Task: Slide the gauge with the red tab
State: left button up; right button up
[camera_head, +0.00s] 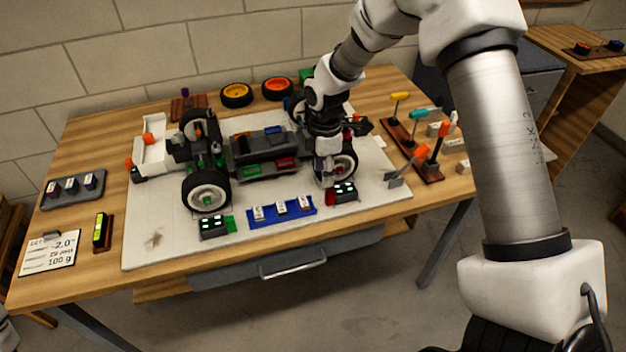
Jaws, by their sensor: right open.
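A small black gauge block (345,193) with light markings lies near the front of the white board (160,235). A red tab (331,197) sticks out on its left side. A similar black block (213,228) with a green tab (230,223) lies further left. My right gripper (326,180) points down just behind and above the red-tabbed block, in front of the car's near right wheel. It is open, and I see nothing held in it. I cannot tell whether its fingers touch the block. My left gripper does not show.
The race car chassis (260,160) stands on the board behind the gauges. A blue tray (282,211) with white pieces lies between the two blocks. A tool rack (413,150) stands to the right. The board's front left is clear.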

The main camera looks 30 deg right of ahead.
aim_at(328, 192)
jog(key=s+f, duration=0.2)
jog(key=shift+s, duration=0.3)
jog(key=f, duration=0.2)
jog(key=w+f, duration=0.1)
jog(key=f, duration=0.2)
jog(key=shift+s+r, duration=0.25)
jog(key=shift+w, duration=0.1)
grip_shut()
